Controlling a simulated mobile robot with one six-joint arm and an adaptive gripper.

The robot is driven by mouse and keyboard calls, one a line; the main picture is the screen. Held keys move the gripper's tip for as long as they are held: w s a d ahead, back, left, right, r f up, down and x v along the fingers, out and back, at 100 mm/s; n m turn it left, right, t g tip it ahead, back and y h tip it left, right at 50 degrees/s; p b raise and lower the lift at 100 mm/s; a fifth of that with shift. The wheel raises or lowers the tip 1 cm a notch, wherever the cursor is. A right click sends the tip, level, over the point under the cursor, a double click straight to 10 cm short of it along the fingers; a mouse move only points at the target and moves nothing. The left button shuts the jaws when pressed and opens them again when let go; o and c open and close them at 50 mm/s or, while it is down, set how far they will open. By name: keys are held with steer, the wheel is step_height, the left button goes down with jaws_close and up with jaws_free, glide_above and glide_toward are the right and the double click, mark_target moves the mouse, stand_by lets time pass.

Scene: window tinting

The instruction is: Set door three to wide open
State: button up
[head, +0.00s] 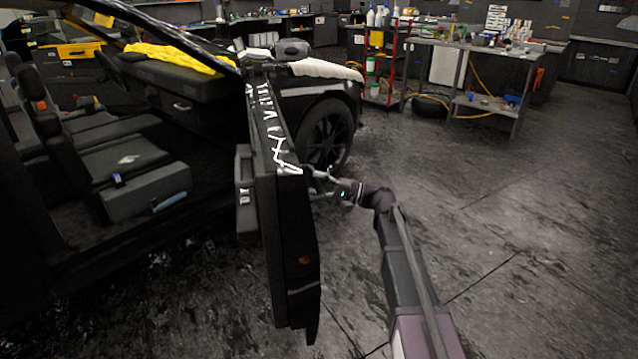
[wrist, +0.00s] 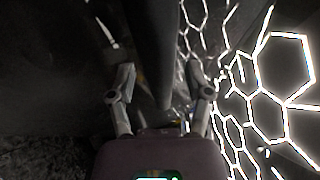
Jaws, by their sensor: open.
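The car door (head: 285,225) stands swung out from the dark car and shows nearly edge-on in the head view. Its inner side faces the seats on the left and its outer side faces right. My gripper (head: 322,175) is at the outer side of the door near its upper rear part. In the wrist view my gripper (wrist: 161,85) has its fingers apart, with a dark bar-like part between or beyond them. The glossy door surface (wrist: 265,90) with bright hexagon reflections lies close on the right. I cannot tell whether the fingers touch it. No door number shows.
Car seats (head: 125,160) show through the opening on the left, and a yellow cloth (head: 180,57) lies on the dashboard. The front wheel (head: 325,135) is behind the door. A red cart (head: 383,65) and workbench (head: 500,60) stand at the back. The floor on the right is clear.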

steer(key=shift+a, duration=0.15)
jaws_close()
steer(key=shift+w, duration=0.1)
